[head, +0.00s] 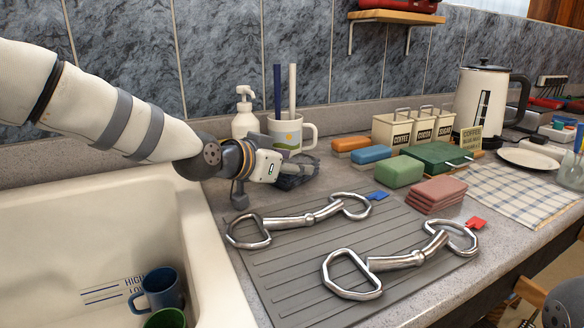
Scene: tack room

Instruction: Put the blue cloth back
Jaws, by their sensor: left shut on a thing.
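My left gripper (300,172) reaches in from the left over the back of the counter, in front of the white mug. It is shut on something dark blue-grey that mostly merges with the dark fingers. I cannot tell for sure whether this is the blue cloth. No other blue cloth shows plainly. A blue block (370,154), sponge-like, lies to the right, between an orange block (351,143) and a green block (400,171). A stack of folded pink cloths (437,194) lies nearer. My right gripper is not in view.
Two metal bits (310,217) (400,262) lie on the grey ribbed drainer (290,270). The sink (60,225) at left holds mugs. A soap bottle (245,118) and a mug (291,132) stand behind. Canisters (400,130), a kettle (490,100) and a checked cloth (515,195) are at right.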

